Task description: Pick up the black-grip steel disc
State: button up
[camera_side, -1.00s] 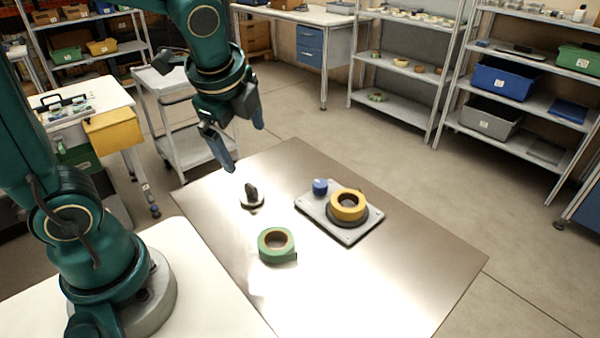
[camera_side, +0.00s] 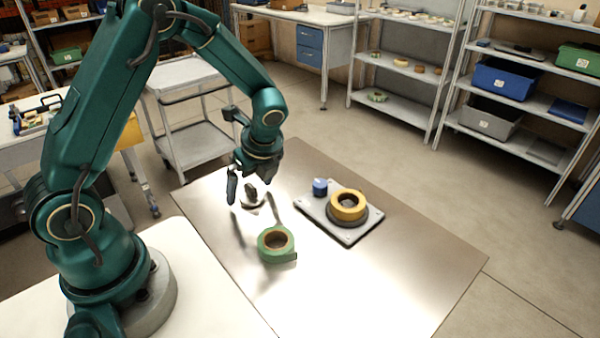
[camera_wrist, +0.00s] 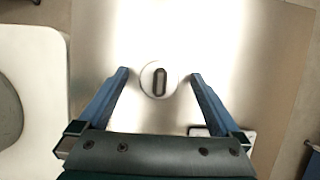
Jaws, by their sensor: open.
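The steel disc (camera_side: 255,204) with its upright black grip (camera_side: 250,190) lies on the metal tabletop, partly behind my gripper in the side view. My gripper (camera_side: 250,194) is open and points down above the disc. In the wrist view the pale round disc (camera_wrist: 147,82) and its dark oblong grip (camera_wrist: 160,82) sit between and just beyond the two blue fingertips of my gripper (camera_wrist: 159,74). The fingers appear apart from the grip on both sides.
A green tape reel (camera_side: 264,250) lies nearby on the steel table (camera_side: 370,285). A grey plate (camera_side: 349,236) to the right holds a yellow reel (camera_side: 336,212) on a dark ring and a small blue cylinder (camera_side: 320,187). The table's front right is clear.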

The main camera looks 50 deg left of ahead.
jog(key=shift+a+f, duration=0.1)
jog(key=shift+f, duration=0.2)
jog(key=shift+c, duration=0.3)
jog(key=c, duration=1.5)
grip_shut()
jog(key=shift+r, duration=0.15)
